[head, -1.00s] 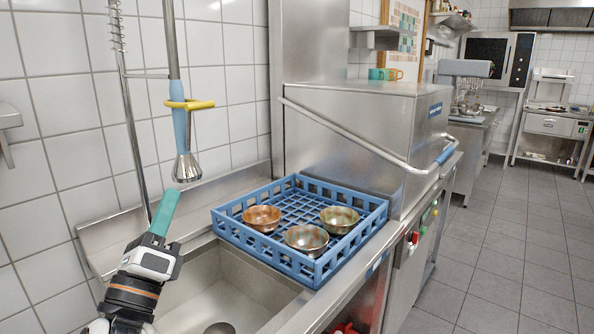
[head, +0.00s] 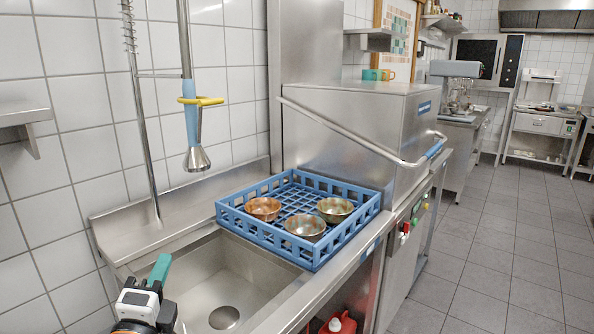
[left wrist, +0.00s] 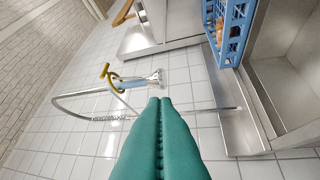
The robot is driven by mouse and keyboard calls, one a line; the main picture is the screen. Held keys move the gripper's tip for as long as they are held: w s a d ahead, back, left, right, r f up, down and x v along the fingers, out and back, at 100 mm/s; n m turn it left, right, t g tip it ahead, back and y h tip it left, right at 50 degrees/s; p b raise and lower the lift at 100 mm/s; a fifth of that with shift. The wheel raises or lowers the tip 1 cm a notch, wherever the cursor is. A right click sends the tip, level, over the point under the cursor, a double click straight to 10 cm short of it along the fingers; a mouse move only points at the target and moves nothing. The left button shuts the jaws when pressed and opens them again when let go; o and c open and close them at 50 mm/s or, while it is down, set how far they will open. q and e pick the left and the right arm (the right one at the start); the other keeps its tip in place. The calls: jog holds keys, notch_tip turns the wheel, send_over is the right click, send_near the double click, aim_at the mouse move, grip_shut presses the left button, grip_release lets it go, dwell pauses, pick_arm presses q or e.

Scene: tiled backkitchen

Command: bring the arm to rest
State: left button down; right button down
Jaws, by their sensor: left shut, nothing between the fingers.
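My left gripper (head: 160,269) shows at the lower left of the head view, in front of the sink's left end. Its green fingers point up and are shut with nothing between them. In the left wrist view the two green fingers (left wrist: 160,105) lie together along their length. They touch nothing that I can see. My right gripper does not show in either view.
A blue dish rack (head: 335,236) with three metal bowls stands right of the sink (head: 190,285), before the closed dishwasher (head: 350,125). A spray hose head (head: 196,158) hangs above the sink. A red container (head: 338,324) sits below the counter.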

pick_arm(q)
jog(key=s+f+n+g+y, duration=0.1)
jog(key=s+f+n+g, duration=0.15)
jog(key=f, duration=0.35)
jog(key=s+f+n+g, duration=0.1)
jog(key=f+n+g, duration=0.25)
jog(key=f, duration=0.35)
jog(key=s+d+f+n+g+h, duration=0.2)
jog(key=s+f+n+g, duration=0.95)
jog(key=s+f, duration=0.9)
notch_tip(320, 180, down, 25)
jog(key=s, duration=0.3)
jog(key=s+a+f+g, duration=0.2)
jog(key=s+a+f, duration=0.1)
jog(key=s+f, duration=1.3)
jog(key=shift+f+y, duration=0.15)
jog(key=shift+y, duration=0.15)
jog(key=shift+s+a, duration=0.1)
